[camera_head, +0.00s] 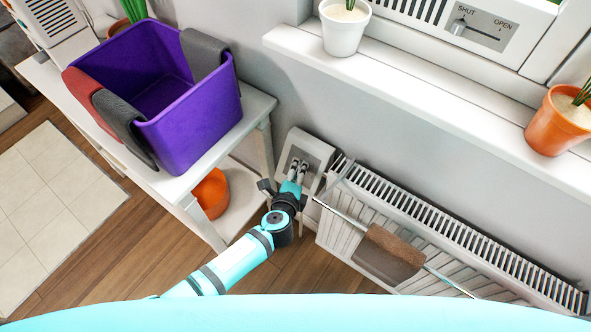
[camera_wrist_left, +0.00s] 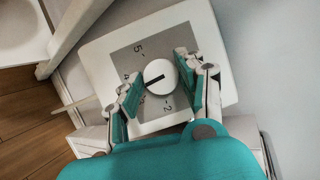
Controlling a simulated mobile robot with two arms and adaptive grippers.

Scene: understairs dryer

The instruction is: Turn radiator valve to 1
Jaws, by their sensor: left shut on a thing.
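The radiator valve is a white round knob (camera_wrist_left: 160,77) on a grey dial plate (camera_wrist_left: 128,62) set in a white panel. The digits 5, 4, 3 and 2 show around it in the left wrist view; I see no 1. The knob's dark pointer mark lies toward the lower left, roughly between 3 and 4. My left gripper (camera_wrist_left: 159,82) has a finger on each side of the knob and is shut on it. In the head view the left gripper (camera_head: 298,171) reaches the white valve panel (camera_head: 318,147), and its fingers hide most of the dial. My right gripper is not in view.
A white radiator (camera_head: 450,235) with a rail and a brown cloth (camera_head: 390,250) stands right of the valve. A windowsill (camera_head: 420,88) with potted plants juts out above. A white table (camera_head: 255,108) with a purple bin (camera_head: 195,120) stands to the left, an orange pot (camera_head: 211,194) beneath.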

